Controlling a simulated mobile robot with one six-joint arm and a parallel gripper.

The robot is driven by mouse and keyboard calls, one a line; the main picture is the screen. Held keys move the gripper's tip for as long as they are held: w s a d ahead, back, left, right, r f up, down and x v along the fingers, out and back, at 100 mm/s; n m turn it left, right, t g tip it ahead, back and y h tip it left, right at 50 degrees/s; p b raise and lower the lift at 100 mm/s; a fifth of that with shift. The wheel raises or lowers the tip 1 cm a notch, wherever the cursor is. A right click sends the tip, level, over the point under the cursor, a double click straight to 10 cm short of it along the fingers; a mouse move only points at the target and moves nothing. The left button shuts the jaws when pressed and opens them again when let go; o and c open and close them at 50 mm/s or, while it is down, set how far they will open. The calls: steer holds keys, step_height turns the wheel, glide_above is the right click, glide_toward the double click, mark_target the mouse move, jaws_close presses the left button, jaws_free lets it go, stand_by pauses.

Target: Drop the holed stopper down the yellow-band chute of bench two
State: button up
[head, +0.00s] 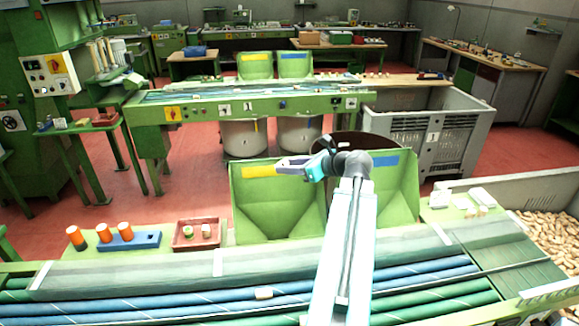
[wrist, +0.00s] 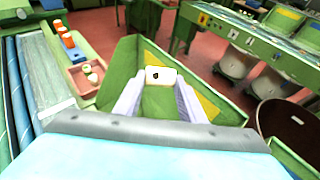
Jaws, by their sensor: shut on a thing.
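My gripper (head: 284,165) is shut on a pale cork stopper (wrist: 161,74) with a dark hole in its face. The stopper shows between my fingertips in the wrist view; I cannot make it out in the head view. My gripper is over the green yellow-band chute (head: 275,205) of the near bench, with the yellow band (head: 258,171) on its back wall. The chute's green wall also shows around my fingers in the wrist view (wrist: 121,72). The blue-band chute (head: 398,192) stands to its right, partly behind my arm. I see no number on this bench.
A red-brown tray (head: 177,245) with small stoppers and a blue block (head: 130,246) with orange-topped pieces stand left of the chutes. One pale stopper (head: 264,293) lies on the blue rollers. A second bench (head: 205,110) with similar chutes stands behind. A cork-filled bin (head: 555,235) is at right.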

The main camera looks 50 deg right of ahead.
steer(key=o, duration=1.1)
steer(key=shift+s, duration=0.15)
steer(key=b+v, duration=0.4)
steer(key=v, duration=0.9)
steer(key=shift+s+r, duration=0.15)
steer(key=shift+s, duration=0.1)
